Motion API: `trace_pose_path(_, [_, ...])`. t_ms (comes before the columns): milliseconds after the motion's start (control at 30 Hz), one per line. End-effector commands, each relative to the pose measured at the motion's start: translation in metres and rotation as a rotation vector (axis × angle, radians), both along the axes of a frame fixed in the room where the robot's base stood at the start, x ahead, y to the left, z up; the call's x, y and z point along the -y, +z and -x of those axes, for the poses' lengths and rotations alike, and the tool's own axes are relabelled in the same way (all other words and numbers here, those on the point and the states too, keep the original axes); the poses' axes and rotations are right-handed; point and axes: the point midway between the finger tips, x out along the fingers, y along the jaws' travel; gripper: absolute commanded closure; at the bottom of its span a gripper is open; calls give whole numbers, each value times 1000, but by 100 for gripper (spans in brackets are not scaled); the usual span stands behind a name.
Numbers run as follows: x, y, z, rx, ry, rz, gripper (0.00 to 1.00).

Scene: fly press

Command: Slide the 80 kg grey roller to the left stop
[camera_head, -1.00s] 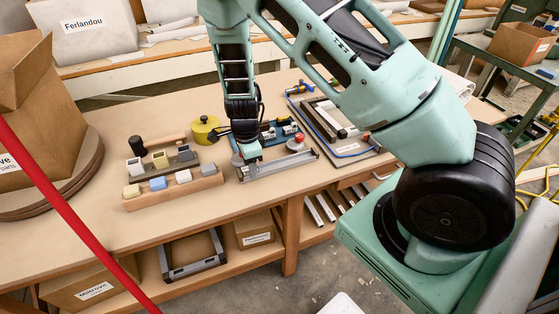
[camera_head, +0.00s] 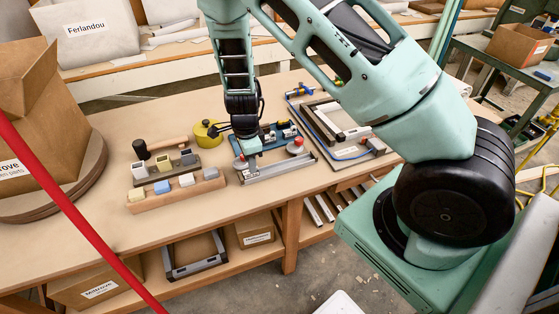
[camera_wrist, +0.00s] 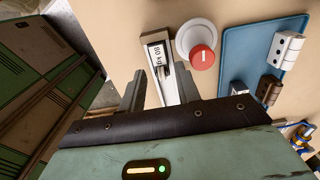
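A pale metal rail (camera_head: 285,168) lies along the front of the workbench, left of its middle. My gripper (camera_head: 248,150) is low over its left end. In the wrist view, my gripper (camera_wrist: 158,78) has its two grey fingers spread, one on each side of a narrow silver piece (camera_wrist: 157,50) labelled "80 kg". Whether the fingers touch it is unclear, and its lower part is hidden by the gripper body. I cannot clearly tell the grey roller apart from the rail. A red button on a round white base (camera_wrist: 203,56) is close by the right finger.
A blue tray (camera_wrist: 240,62) lies beyond the red button. A wooden holder with several coloured blocks (camera_head: 178,190) stands to the left, near a yellow round tool (camera_head: 206,133). A framed assembly (camera_head: 345,135) lies to the right. A red bar (camera_head: 75,215) crosses the left foreground.

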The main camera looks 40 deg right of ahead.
Motion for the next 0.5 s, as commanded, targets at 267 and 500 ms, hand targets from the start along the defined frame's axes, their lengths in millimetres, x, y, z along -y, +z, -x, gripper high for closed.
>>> trace_pose_path(267, [0,22,0,0,0,0,67])
trace_pose_path(500, [0,37,0,0,0,0,67])
